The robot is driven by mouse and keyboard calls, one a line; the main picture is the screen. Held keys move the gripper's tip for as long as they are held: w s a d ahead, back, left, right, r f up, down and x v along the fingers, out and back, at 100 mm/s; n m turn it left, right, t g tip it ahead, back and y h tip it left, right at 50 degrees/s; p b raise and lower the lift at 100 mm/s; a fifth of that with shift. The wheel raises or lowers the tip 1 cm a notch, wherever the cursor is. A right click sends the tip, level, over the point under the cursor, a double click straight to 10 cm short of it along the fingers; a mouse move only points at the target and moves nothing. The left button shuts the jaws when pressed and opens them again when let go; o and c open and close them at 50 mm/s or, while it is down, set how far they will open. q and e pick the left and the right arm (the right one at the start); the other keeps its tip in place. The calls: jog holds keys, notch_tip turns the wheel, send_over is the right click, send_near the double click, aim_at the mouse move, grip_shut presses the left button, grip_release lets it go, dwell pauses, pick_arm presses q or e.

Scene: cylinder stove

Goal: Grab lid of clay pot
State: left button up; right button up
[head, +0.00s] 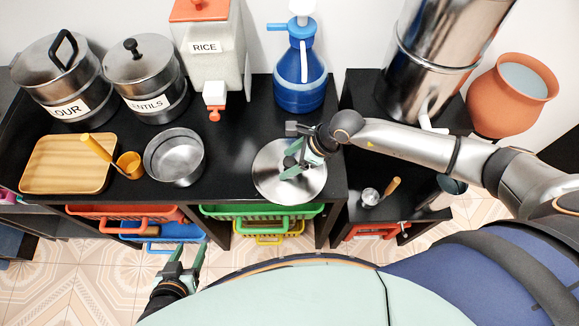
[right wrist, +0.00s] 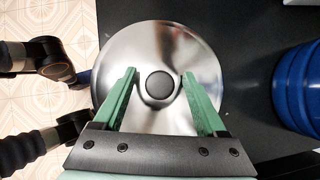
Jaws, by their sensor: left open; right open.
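A round silver metal lid (head: 272,188) with a dark knob lies on the black counter. The lid (right wrist: 150,45) and its black knob (right wrist: 160,86) fill the middle of the right wrist view. My right gripper (head: 292,160) is over the lid, open and empty. In the right wrist view its green fingers (right wrist: 160,78) are either side of the knob; I cannot tell how far above it they are. The terracotta clay pot (head: 486,98) stands uncovered at the right, a pale surface showing inside. My left gripper (head: 187,262) is open and empty, low in front of the counter.
An open metal pot (head: 175,160), a wooden tray (head: 60,170) and an orange ladle (head: 130,163) are left of the lid. A blue dispenser (head: 299,85) stands behind it, a steel cylinder (head: 415,75) at the back right. Coloured baskets (head: 260,222) are under the counter.

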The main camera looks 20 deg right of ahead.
grip_shut()
dwell(0.5)
jog(key=shift+r, duration=0.1)
